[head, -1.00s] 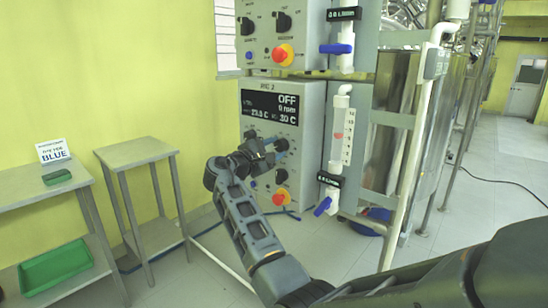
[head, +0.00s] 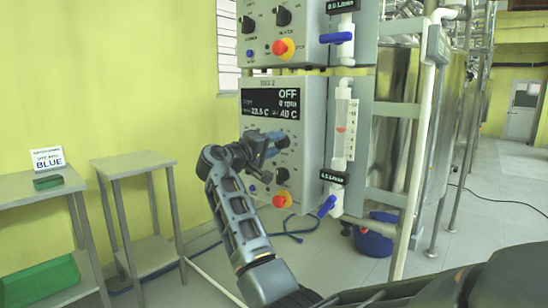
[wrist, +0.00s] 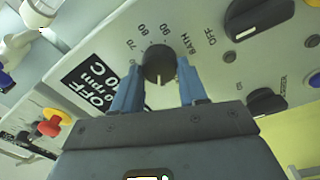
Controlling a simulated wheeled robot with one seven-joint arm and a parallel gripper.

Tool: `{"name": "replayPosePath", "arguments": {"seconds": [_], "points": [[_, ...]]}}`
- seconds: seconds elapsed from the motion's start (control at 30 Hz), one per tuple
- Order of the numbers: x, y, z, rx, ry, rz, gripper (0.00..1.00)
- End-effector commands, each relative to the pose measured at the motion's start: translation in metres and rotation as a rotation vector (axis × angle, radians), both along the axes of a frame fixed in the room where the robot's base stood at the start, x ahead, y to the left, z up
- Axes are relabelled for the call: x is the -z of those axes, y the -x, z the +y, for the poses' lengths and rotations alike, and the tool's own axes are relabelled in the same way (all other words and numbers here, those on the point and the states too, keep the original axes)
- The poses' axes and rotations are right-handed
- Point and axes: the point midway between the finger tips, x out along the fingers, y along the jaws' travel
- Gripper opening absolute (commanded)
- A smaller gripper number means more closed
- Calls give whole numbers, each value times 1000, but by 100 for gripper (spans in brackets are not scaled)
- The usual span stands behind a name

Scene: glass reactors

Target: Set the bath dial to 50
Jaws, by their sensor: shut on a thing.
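The bath dial (wrist: 158,62) is a black round knob on a pale panel, with a light pointer line and the label BATH beside it in the wrist view. Numbers such as 70 and 80 show around it; others are hidden. My gripper (wrist: 158,72) has its two blue fingers on either side of the dial and is shut on it. In the head view, my gripper (head: 272,145) is at the reactor control box (head: 311,125) and hides much of the dial. The display (head: 270,104) reads OFF, 0 rpm, about 23.5 C and a set value of 40 C.
Another black knob (wrist: 266,102) and a large black switch knob (wrist: 258,17) are close by. A red stop button (head: 281,201) is below my gripper. A blue-handled valve (head: 327,205) stands to the right. A small side table (head: 133,161) is at left.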

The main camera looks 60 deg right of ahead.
Motion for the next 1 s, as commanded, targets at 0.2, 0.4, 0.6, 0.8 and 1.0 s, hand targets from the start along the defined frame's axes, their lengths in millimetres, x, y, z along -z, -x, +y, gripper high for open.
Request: {"name": "replayPosePath", "arguments": {"seconds": [0.2, 0.4, 0.6, 0.8, 1.0], "points": [[7, 0, 0, 3, 45, -200, 12], [6, 0, 0, 3, 86, -369, 12], [5, 0, 0, 4, 117, -502, 12], [4, 0, 0, 4, 137, -590, 12], [3, 0, 0, 4, 148, -633, 12]]}}
